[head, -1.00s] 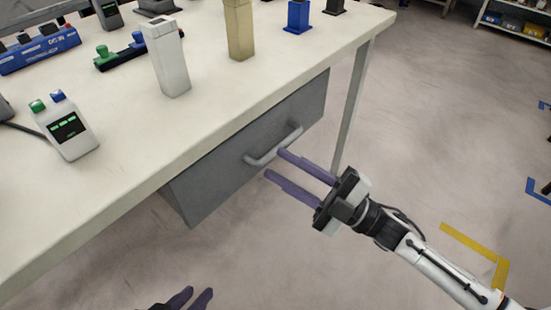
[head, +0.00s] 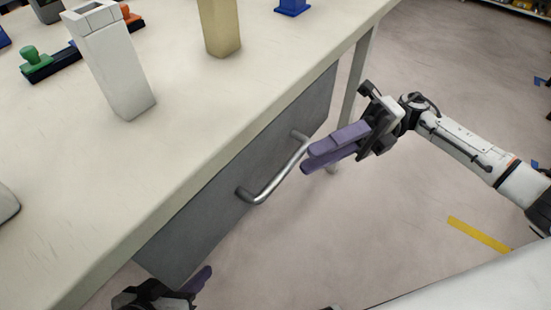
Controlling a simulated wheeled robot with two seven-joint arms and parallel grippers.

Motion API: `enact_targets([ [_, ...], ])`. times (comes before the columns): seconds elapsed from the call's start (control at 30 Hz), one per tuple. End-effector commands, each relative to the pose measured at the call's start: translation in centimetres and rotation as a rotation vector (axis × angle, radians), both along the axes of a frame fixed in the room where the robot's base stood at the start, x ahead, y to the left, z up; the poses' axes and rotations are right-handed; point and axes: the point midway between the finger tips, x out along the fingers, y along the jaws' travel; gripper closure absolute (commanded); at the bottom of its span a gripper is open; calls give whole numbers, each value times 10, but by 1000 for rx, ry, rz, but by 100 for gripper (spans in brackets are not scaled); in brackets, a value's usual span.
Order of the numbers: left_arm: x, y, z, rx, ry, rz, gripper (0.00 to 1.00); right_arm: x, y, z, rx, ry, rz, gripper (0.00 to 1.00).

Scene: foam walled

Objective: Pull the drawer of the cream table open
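The cream table (head: 180,165) fills the left and middle of the head view. Its grey drawer front (head: 215,210) hangs under the tabletop edge, with no open gap visible above it. A silver bar handle (head: 272,186) sticks out from the front. My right gripper (head: 307,160) has its purple fingers beside the far right end of the handle, pointing left. Its fingers overlap in the picture, so their spacing and any contact with the handle are unclear. My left gripper (head: 202,283) is at the bottom edge, below the drawer's near corner, partly cut off.
A white bottle-like block (head: 115,70) and a tan block (head: 220,28) stand on the tabletop near its edge. A green-knobbed item (head: 40,64) lies further left. A table leg (head: 356,80) stands behind my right gripper.

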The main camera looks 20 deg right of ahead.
Motion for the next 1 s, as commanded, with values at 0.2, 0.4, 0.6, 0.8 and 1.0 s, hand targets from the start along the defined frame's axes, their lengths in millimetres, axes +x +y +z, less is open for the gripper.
enact_targets([
  [0.2,1,-1,1,-7,-6,1,73,-12,41,3,3,1,4,71],
  [0.4,1,-2,2,-14,-12,1,73,-20,68,5,2,2,3,71],
  [0.6,2,-3,3,-18,-14,2,73,-23,79,6,2,1,0,71],
  [0.8,2,-3,4,-18,-15,2,73,-22,79,6,2,2,-1,71],
  [1.0,2,-3,4,-18,-15,2,73,-22,79,6,2,2,-1,99],
])
